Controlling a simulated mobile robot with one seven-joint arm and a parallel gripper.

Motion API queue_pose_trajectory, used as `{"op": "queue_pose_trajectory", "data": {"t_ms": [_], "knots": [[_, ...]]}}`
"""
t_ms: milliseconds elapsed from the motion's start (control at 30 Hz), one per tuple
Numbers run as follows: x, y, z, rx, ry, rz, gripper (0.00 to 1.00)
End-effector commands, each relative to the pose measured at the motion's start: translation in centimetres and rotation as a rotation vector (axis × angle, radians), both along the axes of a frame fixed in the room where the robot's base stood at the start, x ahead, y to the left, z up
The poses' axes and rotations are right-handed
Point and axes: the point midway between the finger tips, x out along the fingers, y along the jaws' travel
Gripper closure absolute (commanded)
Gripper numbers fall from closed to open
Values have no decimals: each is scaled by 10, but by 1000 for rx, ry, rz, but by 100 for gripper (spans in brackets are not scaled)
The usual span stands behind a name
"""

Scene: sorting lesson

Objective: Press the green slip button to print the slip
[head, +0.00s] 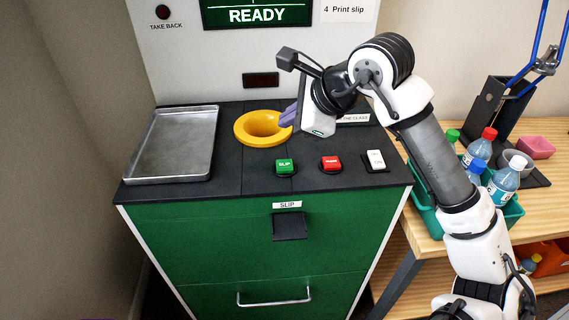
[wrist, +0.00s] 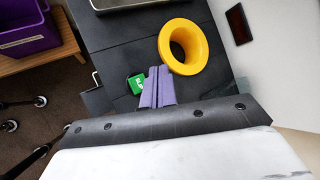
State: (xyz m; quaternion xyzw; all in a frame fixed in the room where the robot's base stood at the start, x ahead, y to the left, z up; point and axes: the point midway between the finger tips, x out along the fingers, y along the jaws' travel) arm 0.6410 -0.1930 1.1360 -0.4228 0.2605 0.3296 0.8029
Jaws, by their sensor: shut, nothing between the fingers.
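The green slip button (head: 285,165), labelled SLIP, sits near the front of the machine's black top. It also shows in the wrist view (wrist: 136,84), just left of my fingertips and partly hidden by them. My gripper (head: 288,115) is over the black top at the right edge of the yellow ring, behind the button in the head view. Its purple fingers (wrist: 157,88) are shut with nothing between them. They look apart from the button; their exact height above it is unclear. The slip slot (head: 289,226) is on the green front, and no slip shows in it.
The yellow ring (head: 242,131) stands behind the button. A red button (head: 331,163) and a white switch (head: 376,160) are to its right. A metal tray (head: 172,145) lies at left. The screen (head: 257,14) reads READY. Bottles (head: 503,180) stand in a teal crate at right.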

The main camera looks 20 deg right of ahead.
Motion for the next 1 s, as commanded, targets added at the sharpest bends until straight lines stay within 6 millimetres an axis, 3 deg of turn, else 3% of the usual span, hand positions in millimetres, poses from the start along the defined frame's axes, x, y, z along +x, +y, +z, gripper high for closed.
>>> {"op": "queue_pose_trajectory", "data": {"t_ms": [500,1000], "knots": [[0,0,-72,0,0,0,100],[0,0,-78,1,-1,0,100]]}}
